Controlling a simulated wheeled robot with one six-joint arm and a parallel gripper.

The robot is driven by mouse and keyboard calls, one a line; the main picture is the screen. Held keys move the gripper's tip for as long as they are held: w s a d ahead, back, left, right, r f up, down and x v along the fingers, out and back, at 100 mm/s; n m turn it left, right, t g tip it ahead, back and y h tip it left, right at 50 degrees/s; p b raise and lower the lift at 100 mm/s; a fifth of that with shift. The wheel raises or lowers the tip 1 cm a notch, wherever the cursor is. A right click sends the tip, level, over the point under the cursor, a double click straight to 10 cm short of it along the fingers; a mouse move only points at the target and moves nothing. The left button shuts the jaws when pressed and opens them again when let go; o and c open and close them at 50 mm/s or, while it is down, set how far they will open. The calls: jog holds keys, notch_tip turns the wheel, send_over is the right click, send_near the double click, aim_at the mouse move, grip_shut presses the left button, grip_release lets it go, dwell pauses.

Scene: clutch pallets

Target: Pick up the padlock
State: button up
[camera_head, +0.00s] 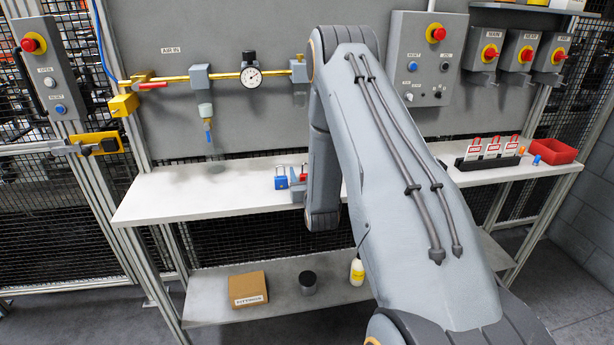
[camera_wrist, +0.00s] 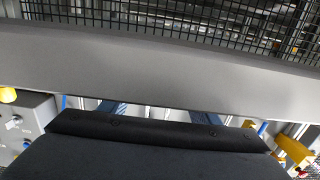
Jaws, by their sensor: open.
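A small blue padlock (camera_head: 281,182) stands on the white shelf, just left of my arm in the head view. A red piece (camera_head: 303,176), perhaps a second padlock, shows close to its right, partly hidden. In the wrist view my gripper (camera_wrist: 158,112) is open, with two bluish fingertips apart beyond its dark body. No padlock can be made out between them. In the head view my arm hides most of the gripper, so its exact distance from the padlock cannot be told.
The white shelf (camera_head: 225,196) is clear to the left. A rack of red-and-white tags (camera_head: 491,150) and a red bin (camera_head: 554,151) stand at right. The lower shelf holds a cardboard box (camera_head: 248,289), a dark jar (camera_head: 308,283) and a yellow-and-white bottle (camera_head: 357,272). A gauge pipe (camera_head: 225,76) runs above.

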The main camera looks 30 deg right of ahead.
jog(key=shift+w+d, duration=0.15)
jog(key=shift+w, duration=0.35)
jog(key=c, duration=1.2)
